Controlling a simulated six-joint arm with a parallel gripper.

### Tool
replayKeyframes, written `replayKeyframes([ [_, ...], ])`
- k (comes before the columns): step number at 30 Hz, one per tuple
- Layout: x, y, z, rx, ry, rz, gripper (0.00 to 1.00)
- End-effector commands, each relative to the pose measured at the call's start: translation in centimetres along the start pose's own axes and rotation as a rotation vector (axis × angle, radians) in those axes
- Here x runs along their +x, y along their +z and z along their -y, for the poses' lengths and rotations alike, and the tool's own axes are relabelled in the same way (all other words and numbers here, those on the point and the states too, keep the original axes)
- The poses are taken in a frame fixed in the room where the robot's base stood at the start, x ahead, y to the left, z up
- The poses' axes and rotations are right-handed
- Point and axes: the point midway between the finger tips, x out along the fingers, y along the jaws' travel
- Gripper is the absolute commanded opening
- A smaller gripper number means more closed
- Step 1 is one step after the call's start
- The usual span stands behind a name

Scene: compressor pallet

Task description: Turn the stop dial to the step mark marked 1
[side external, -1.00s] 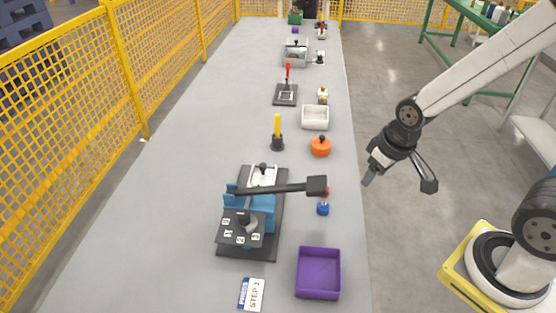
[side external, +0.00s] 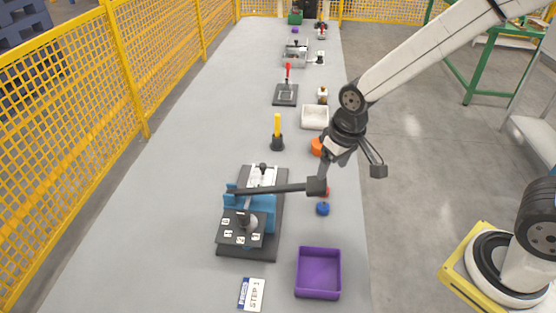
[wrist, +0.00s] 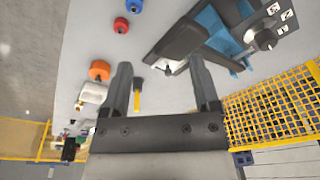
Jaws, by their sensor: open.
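The stop dial (side external: 246,222) is a grey knob on a dark plate (side external: 228,246) with several small white number tags, at the front of the blue press-like fixture (side external: 263,213). The dial also shows at the upper right of the wrist view (wrist: 264,39). The digits and the dial's pointing direction are too small to read surely. My gripper (side external: 323,172) is above the table's right side, behind and right of the dial and apart from it. In the wrist view my gripper (wrist: 161,66) has its fingers spread with nothing held between them.
A long black lever (side external: 275,188) with a block end extends right across the fixture, close to my gripper. A purple tray (side external: 319,291), a step card (side external: 251,294), a blue knob (side external: 323,209) and a yellow-handled tool (side external: 277,128) stand around. Table left of the fixture is clear.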

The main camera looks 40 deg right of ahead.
Motion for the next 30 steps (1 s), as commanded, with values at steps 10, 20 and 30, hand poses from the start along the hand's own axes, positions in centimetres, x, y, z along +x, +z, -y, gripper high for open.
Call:
replayKeyframes([
  [10,1.7,-5.5,9.2,-0.005,0.0,0.087,0.79],
  [20,3.2,-7.3,16.8,-0.002,0.02,0.148,0.79],
  [30,3.4,-7.4,18.2,0.001,0.026,0.158,0.79],
])
